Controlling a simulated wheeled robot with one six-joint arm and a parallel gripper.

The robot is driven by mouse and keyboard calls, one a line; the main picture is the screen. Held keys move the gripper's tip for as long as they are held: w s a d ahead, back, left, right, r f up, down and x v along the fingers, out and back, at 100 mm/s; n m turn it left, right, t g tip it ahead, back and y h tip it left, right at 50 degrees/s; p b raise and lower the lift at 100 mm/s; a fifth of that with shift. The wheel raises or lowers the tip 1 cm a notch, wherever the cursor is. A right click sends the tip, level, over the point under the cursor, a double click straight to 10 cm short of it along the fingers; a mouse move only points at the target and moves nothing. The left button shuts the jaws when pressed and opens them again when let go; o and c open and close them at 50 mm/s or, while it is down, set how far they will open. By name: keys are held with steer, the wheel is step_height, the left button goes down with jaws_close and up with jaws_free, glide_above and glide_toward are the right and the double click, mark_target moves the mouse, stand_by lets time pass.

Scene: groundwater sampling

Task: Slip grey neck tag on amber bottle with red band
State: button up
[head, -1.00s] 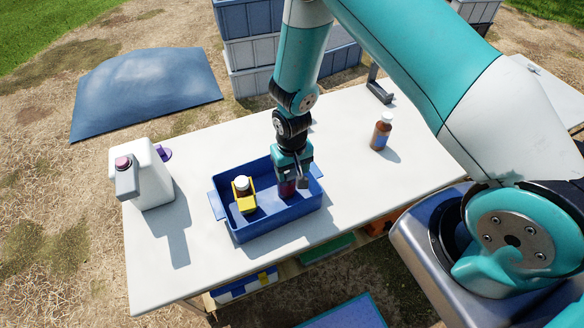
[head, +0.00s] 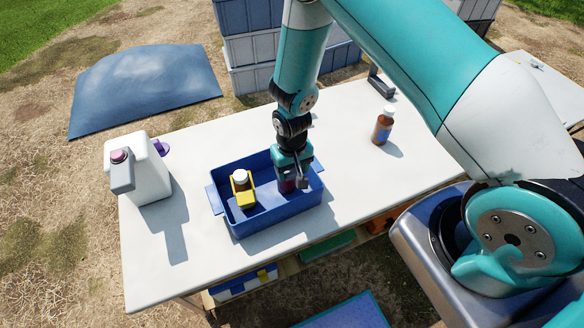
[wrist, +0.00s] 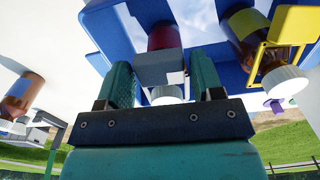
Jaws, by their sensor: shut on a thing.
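The amber bottle with the red band (wrist: 164,36) stands in the blue tray (head: 273,225), mostly hidden by my gripper in the head view. My gripper (head: 291,180) is low over the tray's right part. The tag's plate lies across the bottle's neck region, between the red-banded body and the white cap (wrist: 166,94). I cannot tell whether its ring is around the neck.
Another amber bottle (head: 240,176) wearing a yellow tag (head: 244,198) stands in the tray's left part. A blue-banded bottle (head: 382,130) stands on the white table (head: 350,190) at right. A white jug (head: 152,180) stands at left. Table between tray and blue-banded bottle is clear.

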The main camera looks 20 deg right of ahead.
steer(key=o, duration=0.8)
steer(key=shift+r+b, duration=1.7)
steer(key=shift+r, duration=7)
steer(key=s+a+r+n+y, duration=0.1)
steer(key=s+r+n, duration=0.1)
steer(key=s+r, duration=0.2)
steer(key=s+a+r+n+y+b, duration=0.1)
steer(key=s+a+r+n, duration=0.1)
steer(key=s+r, duration=0.3)
steer(key=s+a+r+n+y, duration=0.1)
steer(key=s+r, duration=0.4)
steer(key=s, duration=0.6)
steer(key=shift+a+r+n+y+b, duration=0.1)
steer(key=shift+a+n+y+b, duration=0.15)
steer(key=shift+n, duration=0.25)
steer(key=shift+r+n+y+b, duration=0.1)
steer(key=shift+n+y, duration=0.25)
steer(key=shift+n, duration=0.15)
